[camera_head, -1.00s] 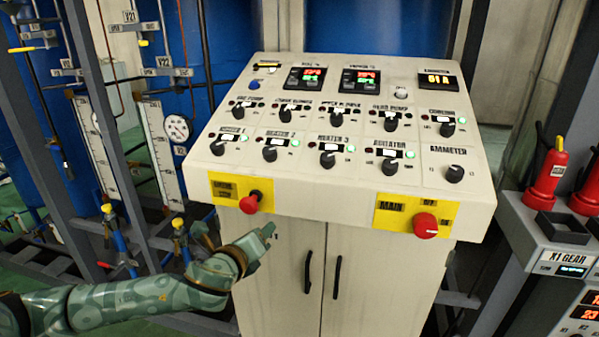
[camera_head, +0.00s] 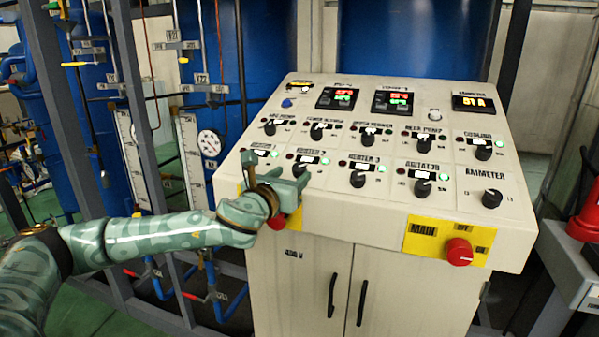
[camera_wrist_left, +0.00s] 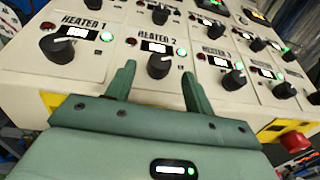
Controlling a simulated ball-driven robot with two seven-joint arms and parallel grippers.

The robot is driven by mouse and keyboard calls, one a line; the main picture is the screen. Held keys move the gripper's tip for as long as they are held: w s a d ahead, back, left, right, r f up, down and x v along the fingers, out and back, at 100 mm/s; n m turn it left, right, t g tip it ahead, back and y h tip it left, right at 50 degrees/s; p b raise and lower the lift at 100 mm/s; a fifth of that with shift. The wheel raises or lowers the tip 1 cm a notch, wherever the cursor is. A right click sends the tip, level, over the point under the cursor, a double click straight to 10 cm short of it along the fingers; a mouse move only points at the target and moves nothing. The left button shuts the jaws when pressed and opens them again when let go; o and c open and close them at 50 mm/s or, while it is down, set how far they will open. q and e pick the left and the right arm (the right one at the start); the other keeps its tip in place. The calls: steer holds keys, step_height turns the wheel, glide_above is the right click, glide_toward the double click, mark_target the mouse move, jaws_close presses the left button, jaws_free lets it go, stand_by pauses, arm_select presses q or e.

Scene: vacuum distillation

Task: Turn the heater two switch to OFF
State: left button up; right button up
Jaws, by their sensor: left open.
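The heater two switch is a black rotary knob (camera_wrist_left: 159,66) under the label HEATER 2 in the left wrist view. A red lamp is at its left and a lit green lamp at its right. In the head view this knob (camera_head: 300,169) is partly hidden by my left gripper. My left gripper (camera_head: 275,170) is over the front left of the control panel (camera_head: 330,205). In the left wrist view its two fingers (camera_wrist_left: 158,82) are apart, one on each side below the knob, with nothing between them. I cannot tell whether they touch the panel. My right gripper is not in view.
The HEATER 1 knob (camera_wrist_left: 57,46) and HEATER 3 knob (camera_wrist_left: 234,79) flank the switch. A red MAIN knob (camera_head: 459,251) is on the panel's front right. Another red button (camera_head: 277,222) is partly hidden under my left gripper. Blue tanks and pipes stand at left.

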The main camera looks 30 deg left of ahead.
mark_target(296, 172)
arm_select(q)
steer(key=w, duration=0.4)
steer(key=shift+w+a+f+b, duration=0.1)
steer(key=shift+w+a+b, duration=0.1)
steer(key=shift+a+b, duration=0.2)
steer(key=shift+w, duration=0.35)
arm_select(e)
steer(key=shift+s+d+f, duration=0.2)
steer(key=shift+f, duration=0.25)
